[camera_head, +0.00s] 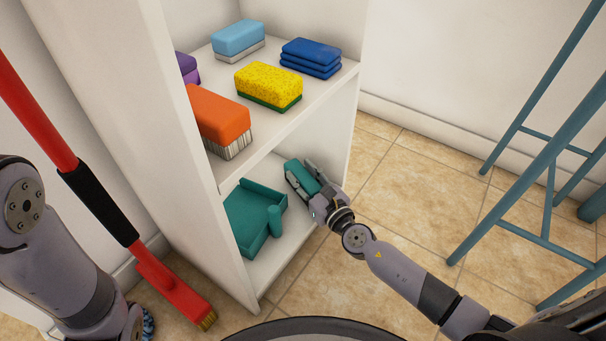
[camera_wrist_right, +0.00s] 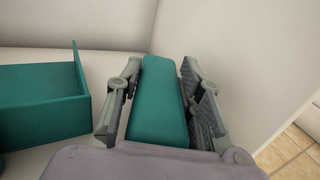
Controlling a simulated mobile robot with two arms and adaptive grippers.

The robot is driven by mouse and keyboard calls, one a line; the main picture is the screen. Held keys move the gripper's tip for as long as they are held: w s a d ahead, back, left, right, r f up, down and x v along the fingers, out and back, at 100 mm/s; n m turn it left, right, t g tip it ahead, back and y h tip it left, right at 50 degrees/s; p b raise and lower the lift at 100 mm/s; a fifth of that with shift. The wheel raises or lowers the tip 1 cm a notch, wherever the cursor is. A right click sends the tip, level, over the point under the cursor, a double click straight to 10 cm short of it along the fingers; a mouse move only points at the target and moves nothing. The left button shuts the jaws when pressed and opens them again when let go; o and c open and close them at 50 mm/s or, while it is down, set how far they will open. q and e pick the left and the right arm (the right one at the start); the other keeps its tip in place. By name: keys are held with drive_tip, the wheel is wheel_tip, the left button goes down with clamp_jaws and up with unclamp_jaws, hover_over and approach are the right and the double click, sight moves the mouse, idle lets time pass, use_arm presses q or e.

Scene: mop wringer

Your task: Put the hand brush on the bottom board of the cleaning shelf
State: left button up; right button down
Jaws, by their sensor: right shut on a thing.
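The cleaning shelf (camera_head: 268,136) is a white unit with an upper board and a bottom board (camera_head: 270,268). My right gripper (camera_head: 303,178) reaches into the lower compartment from the right and is shut on a teal block-shaped thing, which I take as the hand brush (camera_head: 298,172). In the right wrist view the hand brush (camera_wrist_right: 158,105) sits between both fingers (camera_wrist_right: 160,95), close to the white shelf walls. Its underside is hidden, so I cannot tell whether it touches the bottom board. My left arm shows at the left; its gripper is out of the picture.
A teal dustpan (camera_head: 250,222) lies on the bottom board left of the brush. A red broom (camera_head: 40,115) leans left; a blue ladder (camera_head: 530,160) stands right.

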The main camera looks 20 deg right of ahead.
drive_tip(key=shift+f, duration=0.2)
drive_tip(key=c, duration=1)
unclamp_jaws()
